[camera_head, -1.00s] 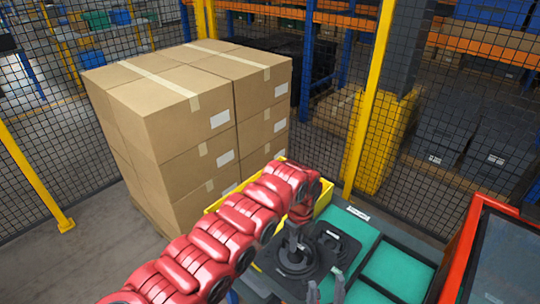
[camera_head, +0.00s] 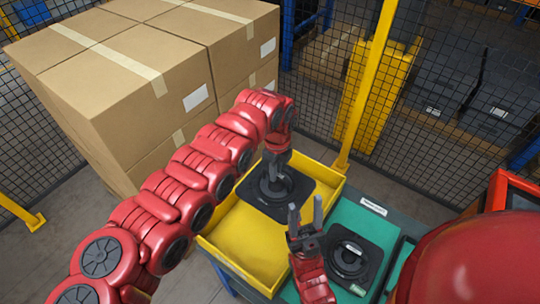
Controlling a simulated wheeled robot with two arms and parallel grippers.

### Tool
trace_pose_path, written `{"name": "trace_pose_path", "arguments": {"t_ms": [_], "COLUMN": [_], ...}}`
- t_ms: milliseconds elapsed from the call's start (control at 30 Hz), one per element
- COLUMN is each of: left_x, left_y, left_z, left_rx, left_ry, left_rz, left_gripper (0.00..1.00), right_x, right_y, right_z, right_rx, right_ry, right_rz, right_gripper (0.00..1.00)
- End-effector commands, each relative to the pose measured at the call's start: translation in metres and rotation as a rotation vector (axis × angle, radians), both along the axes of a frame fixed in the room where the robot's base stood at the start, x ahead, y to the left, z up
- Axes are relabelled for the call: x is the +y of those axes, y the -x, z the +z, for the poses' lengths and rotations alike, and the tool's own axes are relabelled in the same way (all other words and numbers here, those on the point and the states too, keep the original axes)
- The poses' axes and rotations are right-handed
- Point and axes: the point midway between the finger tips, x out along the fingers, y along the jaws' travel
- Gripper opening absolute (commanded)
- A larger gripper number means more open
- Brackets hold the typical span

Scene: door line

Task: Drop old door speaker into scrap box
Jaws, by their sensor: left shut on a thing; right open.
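My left gripper (camera_head: 277,173) is shut on a black door speaker (camera_head: 262,198), with a square frame and a round centre. The speaker is over the back part of the yellow scrap box (camera_head: 229,246), inside its outline as seen from above. I cannot tell whether it touches the bottom. The bare yellow floor of the box shows in front of it. My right gripper (camera_head: 305,211) is open and empty, fingers pointing up, in front of the box's right side. A second black speaker (camera_head: 347,257) lies on the green mat (camera_head: 353,214), right of that gripper.
A stack of cardboard boxes (camera_head: 130,100) stands left of and behind the scrap box. A yellow post (camera_head: 364,90) and mesh fence rise behind. A red-framed panel (camera_head: 513,190) is at the right, partly hidden by my red arm.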

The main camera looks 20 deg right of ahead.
Motion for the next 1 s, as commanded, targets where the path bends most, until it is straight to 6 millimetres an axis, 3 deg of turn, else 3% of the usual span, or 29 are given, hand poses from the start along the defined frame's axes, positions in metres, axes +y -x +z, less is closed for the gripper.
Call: {"name": "trace_pose_path", "arguments": {"t_ms": [167,733,1000], "left_x": [-0.001,0.0,0.0], "left_y": [0.0,0.0,0.0], "left_z": [-0.012,-0.089,-0.107], "left_rx": [0.0,-0.002,-0.002], "left_ry": [0.002,0.001,0.001], "left_rz": [-0.001,0.001,-0.001], "left_gripper": [0.0,0.0,0.0], "right_x": [0.0,0.0,0.0], "right_y": [0.0,0.0,0.0], "right_z": [-0.005,-0.035,-0.044], "right_rx": [0.0,0.0,0.0], "right_ry": [0.0,0.0,0.0], "right_rz": [0.0,0.0,0.0], "right_gripper": [0.5,0.5,0.5]}}
